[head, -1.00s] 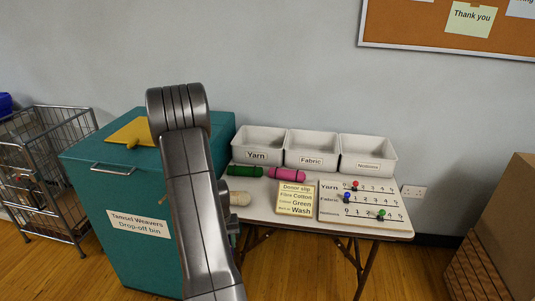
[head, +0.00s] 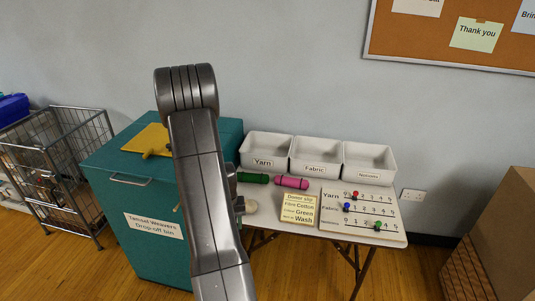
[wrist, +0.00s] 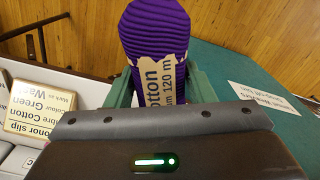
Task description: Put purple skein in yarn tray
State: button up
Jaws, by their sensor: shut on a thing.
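The purple skein (wrist: 155,35) with a tan paper band stands between the green fingers of my gripper (wrist: 160,88) in the wrist view. My gripper is shut on it. The skein's lower part is hidden behind my gripper body. In the head view my arm hides the skein and most of my gripper. The yarn tray (head: 264,168) is the leftmost of three white trays at the back of the table, labelled "Yarn". It looks empty from here. In the wrist view the skein is between the table side and the teal bin, away from the tray.
The teal drop-off bin (head: 130,190) stands left of the table. Green (head: 252,178) and pink (head: 291,182) rolls lie before the trays, with a cream item (head: 250,207) partly behind my arm. A donor slip (head: 299,211) and slider board (head: 360,212) occupy the front right.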

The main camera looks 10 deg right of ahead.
jog(key=w+d+m, duration=0.3)
jog(key=d+m, duration=0.3)
jog(key=d, duration=0.1)
jog(key=w+d+m, duration=0.3)
jog(key=d+m, duration=0.4)
jog(key=shift+r+m, duration=0.3)
jog(key=shift+s, duration=0.1)
